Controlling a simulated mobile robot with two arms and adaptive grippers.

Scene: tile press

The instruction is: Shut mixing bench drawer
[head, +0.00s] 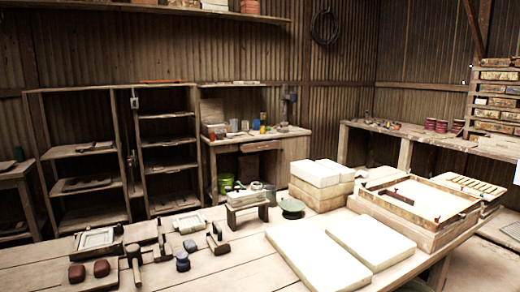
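A wooden bench with a drawer, which looks like the mixing bench (292,135), stands against the back wall in the middle of the head view. Its drawer front (261,146) shows as a pale wooden panel just under the bench top. From this distance I cannot tell whether the drawer sticks out or sits flush. Cans, small bottles and a box stand on the bench top. Neither of my grippers is in view.
A large worktable (215,275) fills the foreground, with hand tools, white slabs (318,255), stacked blocks (315,175) and a framed tray (425,198). It lies between me and the bench. Open shelves (90,150) stand left of the bench. A green bucket (225,183) is under it.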

